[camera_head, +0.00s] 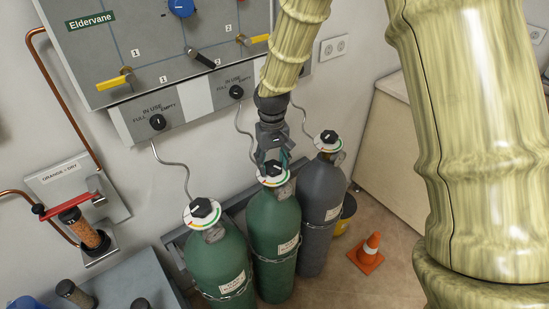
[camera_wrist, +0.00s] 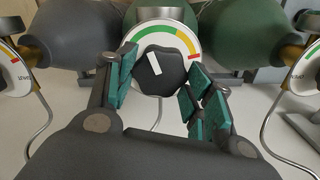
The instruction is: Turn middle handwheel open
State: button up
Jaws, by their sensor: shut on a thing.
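The middle handwheel (camera_wrist: 165,78) is a black knob with a white pointer mark, on a white dial with green, yellow and red arcs. It sits on top of the middle green cylinder (camera_head: 273,230). In the head view my gripper (camera_head: 272,155) hides part of the knob.
The left green cylinder (camera_head: 218,264) and the grey right cylinder (camera_head: 318,215) stand close on both sides, each with its own handwheel. Thin hoses rise to a wall panel (camera_head: 150,60) with yellow levers. An orange cone (camera_head: 369,252) stands on the floor at right.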

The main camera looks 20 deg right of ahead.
aim_at(274, 165)
jog(key=n+p, duration=0.1)
jog(key=n, duration=0.1)
jog(key=n+p, duration=0.1)
jog(key=n, duration=0.2)
jog(key=shift+s+d+n, duration=0.1)
jog(key=shift+s+n, duration=0.1)
jog(key=shift+n, duration=0.1)
jog(key=n+p, duration=0.2)
jog(key=n, duration=0.3)
dwell(0.4)
jog(key=o, duration=1)
jog(key=shift+d, duration=0.2)
jog(key=shift+o, duration=0.2)
jog(key=shift+w+a, duration=0.1)
jog(key=shift+a, duration=0.15)
notch_tip(274, 165, up, 12)
jog(key=shift+d, duration=0.15)
